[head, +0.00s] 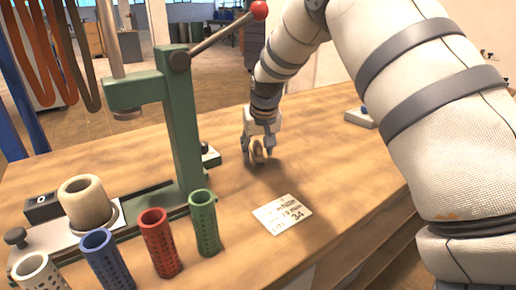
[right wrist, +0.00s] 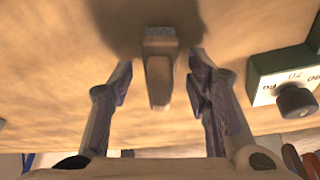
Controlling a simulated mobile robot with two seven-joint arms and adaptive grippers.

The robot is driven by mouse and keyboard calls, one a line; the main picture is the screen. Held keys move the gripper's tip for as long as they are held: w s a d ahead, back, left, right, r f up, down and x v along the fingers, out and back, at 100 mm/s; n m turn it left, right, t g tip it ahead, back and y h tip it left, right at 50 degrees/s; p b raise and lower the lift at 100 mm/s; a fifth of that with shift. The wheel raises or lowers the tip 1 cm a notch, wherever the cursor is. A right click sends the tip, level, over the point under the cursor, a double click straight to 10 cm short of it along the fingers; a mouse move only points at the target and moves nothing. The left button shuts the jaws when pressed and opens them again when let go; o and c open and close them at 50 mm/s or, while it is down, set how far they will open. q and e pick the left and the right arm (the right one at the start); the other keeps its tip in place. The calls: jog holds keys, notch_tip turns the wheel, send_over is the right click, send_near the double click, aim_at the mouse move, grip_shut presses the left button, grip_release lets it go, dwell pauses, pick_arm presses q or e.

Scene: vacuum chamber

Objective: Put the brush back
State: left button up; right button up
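A small wooden brush (right wrist: 158,82) with a short grey bristle end is between the fingers of my right gripper (right wrist: 161,68) in the right wrist view. There is a gap on each side of it, so the gripper is open around it and not touching it. In the head view my right gripper (head: 259,156) points down at the wooden bench, with the brush (head: 257,150) partly hidden between its fingers. My left gripper is not in view.
A green press (head: 178,120) with a red-knobbed lever stands left of my right gripper. Several coloured perforated cups, such as the red one (head: 158,243), line the front left. A paper card (head: 283,214) lies in front. The bench right of the card is clear.

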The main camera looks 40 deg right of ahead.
jog(key=shift+r, duration=0.3)
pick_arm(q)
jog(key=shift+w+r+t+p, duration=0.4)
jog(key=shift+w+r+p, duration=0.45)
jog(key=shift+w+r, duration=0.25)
pick_arm(e)
jog(key=v, duration=1.1)
jog(key=shift+s+r, duration=0.2)
jog(key=shift+r, duration=0.15)
jog(key=shift+a, duration=0.1)
